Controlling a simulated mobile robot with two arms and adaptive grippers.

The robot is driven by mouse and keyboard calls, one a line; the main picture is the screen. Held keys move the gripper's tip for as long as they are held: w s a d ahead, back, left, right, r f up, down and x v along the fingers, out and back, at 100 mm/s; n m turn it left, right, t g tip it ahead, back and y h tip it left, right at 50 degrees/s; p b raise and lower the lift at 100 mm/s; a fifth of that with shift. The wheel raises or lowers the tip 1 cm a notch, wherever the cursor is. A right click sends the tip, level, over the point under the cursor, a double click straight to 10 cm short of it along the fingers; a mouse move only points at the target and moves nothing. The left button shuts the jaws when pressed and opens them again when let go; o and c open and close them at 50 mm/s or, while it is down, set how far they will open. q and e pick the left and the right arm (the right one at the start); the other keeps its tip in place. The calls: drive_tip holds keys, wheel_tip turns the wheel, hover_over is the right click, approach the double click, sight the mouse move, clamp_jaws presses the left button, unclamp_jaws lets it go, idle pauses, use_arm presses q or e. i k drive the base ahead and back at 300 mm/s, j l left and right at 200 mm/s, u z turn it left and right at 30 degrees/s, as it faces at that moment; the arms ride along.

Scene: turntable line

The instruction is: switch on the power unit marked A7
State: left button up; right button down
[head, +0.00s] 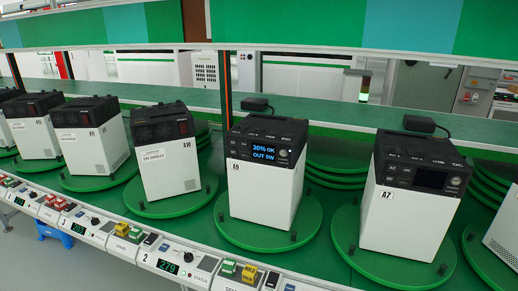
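The power unit marked A7 (410,215) stands upright at the right in the head view. It has a white body and a black top front panel with a dark, unlit screen (431,179). Buttons marked AC and DC sit left of the screen, and a round knob sits right of it. The A7 label is on the white front, at the upper left. The unit rests on a green round turntable (350,248). Neither of my grippers is in view.
A similar unit (262,195) to the left has a lit screen reading 30% OK, OUT 0W. Several more units (165,165) stand on turntables further left. A control strip (190,272) runs along the front edge. A green shelf (330,112) runs behind; black adapters sit behind both nearest units.

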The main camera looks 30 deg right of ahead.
sight(455, 180)
drive_tip(key=z, duration=1.95)
